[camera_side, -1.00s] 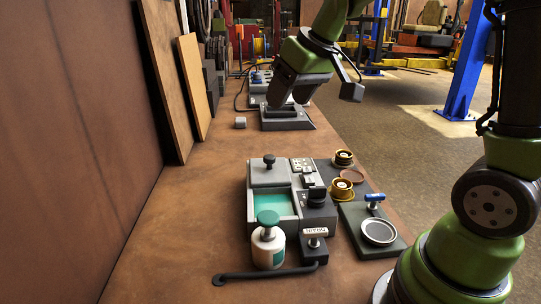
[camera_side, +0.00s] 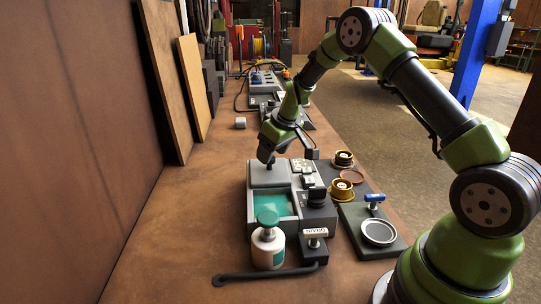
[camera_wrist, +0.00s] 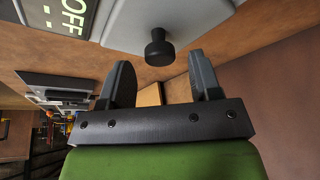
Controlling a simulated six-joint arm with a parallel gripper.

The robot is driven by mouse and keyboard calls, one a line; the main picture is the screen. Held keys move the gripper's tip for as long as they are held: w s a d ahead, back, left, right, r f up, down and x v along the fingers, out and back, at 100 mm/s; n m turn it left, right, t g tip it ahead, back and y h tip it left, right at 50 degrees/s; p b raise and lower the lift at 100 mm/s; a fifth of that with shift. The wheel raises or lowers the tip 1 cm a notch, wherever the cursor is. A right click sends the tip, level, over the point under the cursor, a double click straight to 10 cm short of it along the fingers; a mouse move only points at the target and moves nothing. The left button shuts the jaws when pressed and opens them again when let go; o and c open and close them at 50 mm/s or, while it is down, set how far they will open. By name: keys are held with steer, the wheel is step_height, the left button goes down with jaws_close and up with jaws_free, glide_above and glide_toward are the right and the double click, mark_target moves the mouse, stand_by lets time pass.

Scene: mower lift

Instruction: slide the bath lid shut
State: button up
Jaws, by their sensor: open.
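The bath (camera_side: 251,214) is a grey box near the middle of the bench, with green liquid (camera_side: 272,205) showing in its front part. The grey bath lid (camera_side: 268,177) covers the back part, so the bath is partly open. A dark knob (camera_wrist: 160,47) stands up from the lid in the wrist view. My gripper (camera_side: 268,157) is over the lid in the side view, at the knob, which it largely hides there. In the wrist view my gripper (camera_wrist: 164,75) is open, its two fingers apart, with the knob beyond the tips and nothing between them.
A black knob (camera_side: 317,196) and a drain block (camera_side: 313,240) sit to the right. Brass cups (camera_side: 341,190) and a round dish (camera_side: 379,232) lie further right. The bench left of the bath is clear.

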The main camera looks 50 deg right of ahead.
mark_target(267, 184)
steer(key=shift+x, duration=0.95)
steer(key=shift+r, duration=0.1)
jaws_close()
steer(key=shift+s+a, duration=2.65)
steer(key=shift+a, duration=0.15)
jaws_free()
steer(key=shift+d+r, duration=0.1)
steer(key=v, duration=0.9)
steer(key=shift+s+r, duration=0.2)
steer(key=shift+r, duration=0.1)
